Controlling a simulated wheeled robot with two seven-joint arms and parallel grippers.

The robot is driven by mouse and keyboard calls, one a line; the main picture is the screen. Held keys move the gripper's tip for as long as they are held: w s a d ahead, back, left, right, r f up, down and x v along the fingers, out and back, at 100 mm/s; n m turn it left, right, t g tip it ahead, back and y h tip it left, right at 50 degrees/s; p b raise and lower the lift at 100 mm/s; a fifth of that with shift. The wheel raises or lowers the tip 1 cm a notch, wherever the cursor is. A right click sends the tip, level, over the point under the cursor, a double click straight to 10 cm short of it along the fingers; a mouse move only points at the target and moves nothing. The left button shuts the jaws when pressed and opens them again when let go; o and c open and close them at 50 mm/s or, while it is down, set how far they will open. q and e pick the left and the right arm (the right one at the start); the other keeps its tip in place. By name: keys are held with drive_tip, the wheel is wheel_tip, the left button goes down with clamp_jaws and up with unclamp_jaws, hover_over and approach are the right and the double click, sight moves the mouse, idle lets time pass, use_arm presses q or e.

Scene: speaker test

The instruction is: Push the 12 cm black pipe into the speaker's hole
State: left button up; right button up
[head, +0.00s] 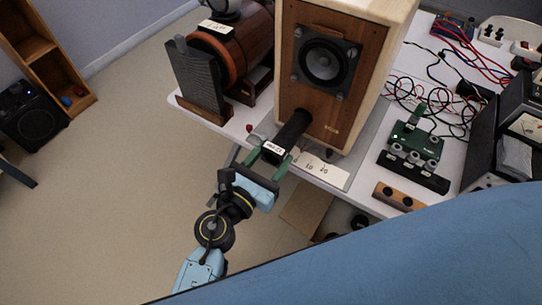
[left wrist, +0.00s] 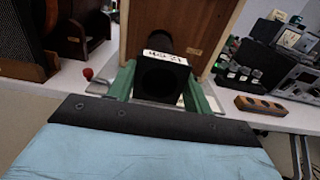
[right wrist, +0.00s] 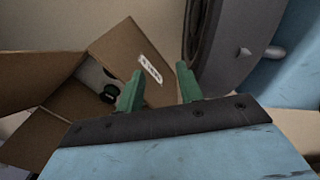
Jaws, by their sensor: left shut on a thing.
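The wooden speaker (head: 352,128) stands on the table, its front panel facing me, with a round driver (head: 325,63) in the upper part. The black pipe (head: 291,131), with a white label near its close end, points at the lower front panel. Its far end meets the panel in the head view and covers the hole; I cannot tell how deep it sits. My left gripper (head: 272,156) is shut around the pipe's close end, one green finger on each side; the pipe (left wrist: 163,78) also shows in the left wrist view. My right gripper (right wrist: 160,80) is open and empty, away from the speaker.
A green device (head: 415,141), a wooden block with holes (head: 399,196) and cables lie to the right. An open cardboard box (right wrist: 115,50) is near my right gripper.

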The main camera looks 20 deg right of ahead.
drive_tip(key=shift+w, duration=0.15)
use_arm(q)
drive_tip(key=shift+w+d, duration=0.2)
drive_tip(key=shift+d, duration=0.05)
use_arm(e)
drive_tip(key=shift+w, duration=0.5)
use_arm(q)
drive_tip(key=shift+w+d, duration=0.1)
drive_tip(key=shift+d, duration=0.05)
drive_tip(key=shift+w+d, duration=0.25)
drive_tip(key=shift+d, duration=0.1)
use_arm(e)
drive_tip(key=shift+f, duration=0.1)
use_arm(q)
drive_tip(key=shift+w, duration=0.1)
use_arm(e)
drive_tip(key=shift+s, duration=0.2)
use_arm(q)
drive_tip(key=shift+w+d, duration=0.2)
drive_tip(key=shift+d, duration=0.2)
use_arm(e)
drive_tip(key=shift+s, duration=0.45)
drive_tip(key=shift+w, duration=0.15)
use_arm(q)
drive_tip(key=shift+w, duration=0.1)
use_arm(e)
drive_tip(key=shift+w, duration=0.45)
